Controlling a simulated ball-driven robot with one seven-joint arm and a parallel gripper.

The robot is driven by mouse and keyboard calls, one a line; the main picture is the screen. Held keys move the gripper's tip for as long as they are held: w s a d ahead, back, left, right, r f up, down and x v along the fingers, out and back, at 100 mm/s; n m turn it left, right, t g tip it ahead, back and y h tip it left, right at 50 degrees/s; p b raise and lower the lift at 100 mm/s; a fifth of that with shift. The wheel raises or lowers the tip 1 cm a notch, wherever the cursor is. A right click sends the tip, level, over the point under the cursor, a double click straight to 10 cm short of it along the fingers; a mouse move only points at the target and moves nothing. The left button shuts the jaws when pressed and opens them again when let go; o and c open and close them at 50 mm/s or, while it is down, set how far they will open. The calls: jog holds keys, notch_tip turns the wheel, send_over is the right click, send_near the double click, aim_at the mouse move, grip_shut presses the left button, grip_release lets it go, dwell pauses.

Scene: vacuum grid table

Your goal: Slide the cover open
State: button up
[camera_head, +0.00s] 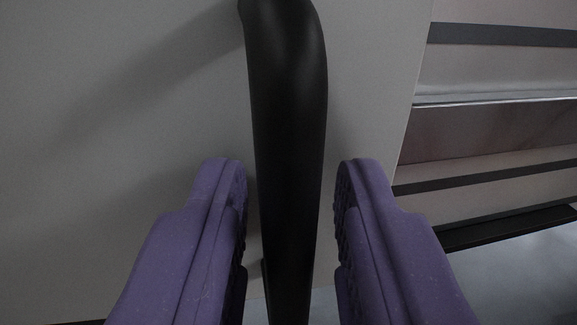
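A light grey flat cover (120,110) fills the left and middle of the head camera view. A black, thick, rounded handle (287,130) stands out from it and runs from top to bottom in the middle. My purple gripper (291,180) is open, with one finger on each side of the handle. Narrow gaps show between each finger and the handle. The lower end of the handle runs out of the picture.
To the right of the cover's edge is an open space with dark strips and pale, shelf-like surfaces (490,130). A grey floor-like surface (520,265) shows at the lower right.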

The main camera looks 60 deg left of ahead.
grip_shut()
jog(key=w+d, duration=0.2)
jog(key=w, duration=0.6)
jog(key=w+d, duration=0.2)
jog(key=w, duration=0.6)
jog(key=shift+d, duration=0.35)
grip_release()
jog(key=shift+s, duration=0.1)
